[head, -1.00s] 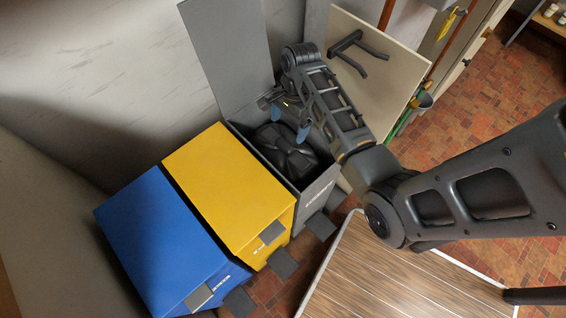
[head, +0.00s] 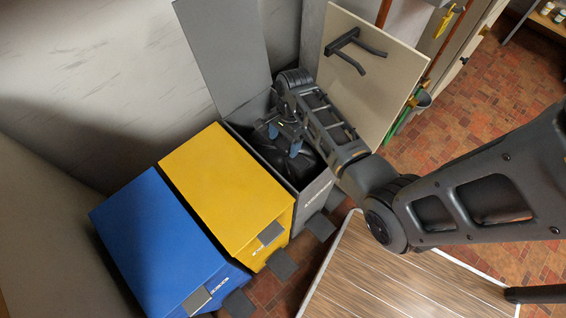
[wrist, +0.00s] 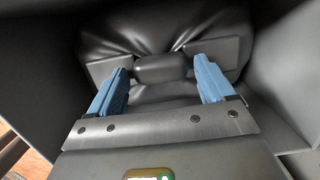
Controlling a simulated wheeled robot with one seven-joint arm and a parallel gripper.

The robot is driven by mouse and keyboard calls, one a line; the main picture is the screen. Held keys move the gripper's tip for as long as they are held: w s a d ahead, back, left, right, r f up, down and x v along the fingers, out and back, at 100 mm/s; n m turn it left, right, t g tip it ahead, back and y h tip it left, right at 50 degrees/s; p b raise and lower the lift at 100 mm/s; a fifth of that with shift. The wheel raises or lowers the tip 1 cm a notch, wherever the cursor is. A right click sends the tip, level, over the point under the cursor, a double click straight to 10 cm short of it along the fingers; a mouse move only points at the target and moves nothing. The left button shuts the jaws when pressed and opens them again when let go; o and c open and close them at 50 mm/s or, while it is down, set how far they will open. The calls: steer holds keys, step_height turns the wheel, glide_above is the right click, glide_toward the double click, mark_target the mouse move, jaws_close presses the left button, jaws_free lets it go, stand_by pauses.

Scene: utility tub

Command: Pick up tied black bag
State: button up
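The tied black bag (head: 306,160) sits inside the open grey bin (head: 316,188), and my arm partly covers it in the head view. In the wrist view the bag (wrist: 155,30) fills the middle, with its gathered knot (wrist: 160,68) and a flat tie end on each side. My gripper (wrist: 164,80) is open, its two blue fingers apart on the left and right of the knot. In the head view the gripper (head: 284,140) is down at the bin's mouth over the bag. I cannot tell whether the fingers touch the bag.
The grey bin's lid (head: 225,55) stands raised against the wall. A closed yellow bin (head: 225,185) and a closed blue bin (head: 160,245) stand to the left. A pale panel with a dark bracket (head: 360,50) is behind my arm. A wood-topped surface (head: 400,275) lies in front.

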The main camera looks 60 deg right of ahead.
jaws_close()
stand_by(0.6)
